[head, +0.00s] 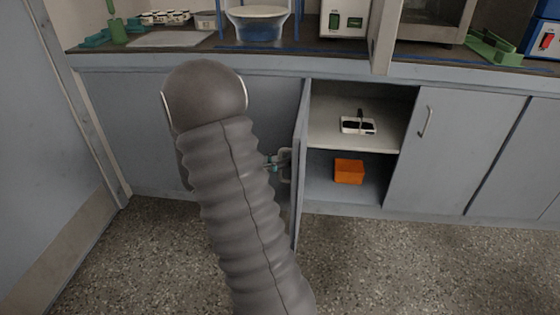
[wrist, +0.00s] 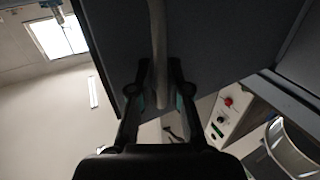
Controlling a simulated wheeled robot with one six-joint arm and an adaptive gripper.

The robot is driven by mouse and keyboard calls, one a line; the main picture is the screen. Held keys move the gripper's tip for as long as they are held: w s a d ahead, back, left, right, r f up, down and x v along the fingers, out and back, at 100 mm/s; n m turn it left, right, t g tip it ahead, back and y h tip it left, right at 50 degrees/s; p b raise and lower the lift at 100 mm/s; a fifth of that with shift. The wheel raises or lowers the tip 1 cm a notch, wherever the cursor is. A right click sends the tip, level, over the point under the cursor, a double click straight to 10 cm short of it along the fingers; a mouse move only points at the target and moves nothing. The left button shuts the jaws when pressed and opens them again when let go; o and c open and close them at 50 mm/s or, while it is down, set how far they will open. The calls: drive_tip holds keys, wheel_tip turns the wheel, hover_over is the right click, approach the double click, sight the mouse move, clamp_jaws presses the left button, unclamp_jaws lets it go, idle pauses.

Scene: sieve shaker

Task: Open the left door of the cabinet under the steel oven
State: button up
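The left door (head: 299,185) of the cabinet stands swung well out, seen nearly edge-on in the head view. In the wrist view its grey panel (wrist: 215,45) fills the upper middle. Its bar handle (wrist: 157,45) runs down between my fingers; it also shows in the head view (head: 287,168). My gripper (wrist: 160,85) is open, with one finger on each side of the handle and gaps visible. In the head view my gripper (head: 274,162) is mostly hidden behind my arm. The steel oven (head: 432,18) stands on the counter, partly cut off by the top edge.
Inside the cabinet, a shelf (head: 335,132) holds a small black-and-white device (head: 358,124), with an orange box (head: 349,171) below. The right door (head: 430,165) is closed. A grey wall panel (head: 45,130) stands at left. The speckled floor (head: 400,265) is clear at front right.

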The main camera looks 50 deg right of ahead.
drive_tip(key=shift+o, duration=0.9)
drive_tip(key=v, duration=1.2)
